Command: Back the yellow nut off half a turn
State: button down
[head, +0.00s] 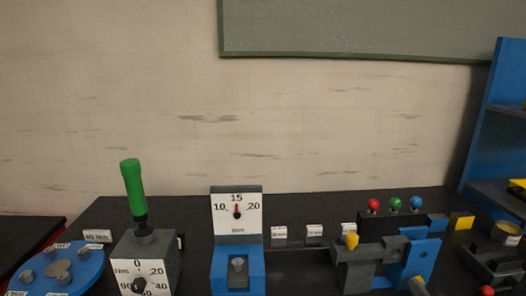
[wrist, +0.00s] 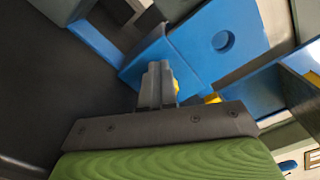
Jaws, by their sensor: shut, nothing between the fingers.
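My gripper (wrist: 158,82) is shut and empty in the wrist view, its two dark fingers together in front of a blue block (wrist: 205,45) with a round hole. A small yellow part (wrist: 177,87) shows just behind the right edge of the fingers, mostly hidden by them. A second yellow piece (wrist: 213,98) sits a little further right. In the head view, a yellow knob-like part (head: 351,241) sits on top of a grey block, and another yellow piece (head: 417,282) lies low by the blue bracket (head: 420,255). I cannot tell which of these is the nut. My gripper does not clearly show in the head view.
Red, green and blue knobs (head: 395,204) stand behind the grey fixture. A blue shelf (head: 500,120) bounds the right.

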jog(key=shift+a, duration=0.2)
jog(key=s, duration=0.6)
jog(key=shift+r, duration=0.15)
